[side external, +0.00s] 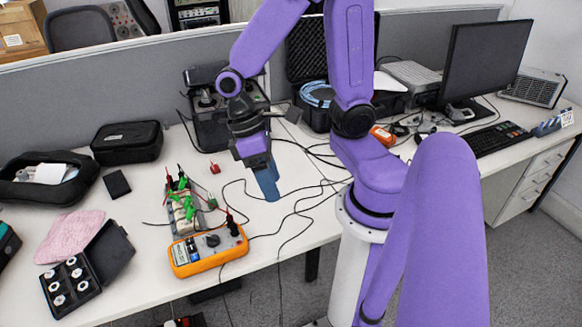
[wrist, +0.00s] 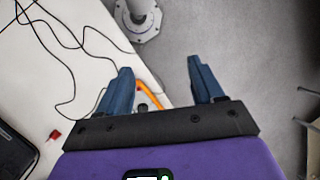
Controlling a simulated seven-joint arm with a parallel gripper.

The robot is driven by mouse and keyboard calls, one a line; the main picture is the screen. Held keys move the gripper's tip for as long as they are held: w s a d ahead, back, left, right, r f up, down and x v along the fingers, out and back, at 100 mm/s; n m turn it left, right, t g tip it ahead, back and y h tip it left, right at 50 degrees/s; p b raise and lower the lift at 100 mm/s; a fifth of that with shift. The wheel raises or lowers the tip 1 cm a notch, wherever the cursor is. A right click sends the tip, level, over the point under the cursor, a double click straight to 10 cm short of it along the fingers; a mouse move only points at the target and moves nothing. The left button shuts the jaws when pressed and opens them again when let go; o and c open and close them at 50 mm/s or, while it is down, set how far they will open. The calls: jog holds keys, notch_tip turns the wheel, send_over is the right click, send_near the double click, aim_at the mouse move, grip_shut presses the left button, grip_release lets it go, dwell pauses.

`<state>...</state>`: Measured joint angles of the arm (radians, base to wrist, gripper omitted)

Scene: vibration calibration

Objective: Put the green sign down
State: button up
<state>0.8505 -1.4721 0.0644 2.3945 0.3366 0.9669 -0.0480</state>
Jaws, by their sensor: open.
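My gripper (side external: 268,186) points down over the white desk, to the right of the orange multimeter. In the wrist view its two blue fingers (wrist: 160,66) stand apart with nothing held between them. I cannot make out a sign that is clearly green. Small green clips (side external: 180,186) sit on a pale block left of the gripper, and a small blue-and-white sign (side external: 553,122) stands by the keyboard at the far right. Both are apart from the gripper.
The orange multimeter (side external: 208,250) lies near the desk's front edge, with black cables (side external: 300,205) around the gripper. A black case (side external: 127,142), an open box of round parts (side external: 70,287) and a monitor (side external: 485,62) also stand on the desk. Bare desk (side external: 115,225) shows at left.

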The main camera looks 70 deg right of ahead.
jog(key=shift+s+r+n+t, duration=0.65)
jog(key=shift+s+n+t, duration=0.1)
jog(key=shift+n, duration=0.5)
jog(key=shift+s+r+n+t, duration=0.65)
jog(key=shift+s+n+t, duration=0.1)
jog(key=shift+n, duration=0.55)
jog(key=shift+s+r+n+t, duration=0.65)
jog(key=shift+s+n+t, duration=0.1)
jog(key=shift+n, duration=0.5)
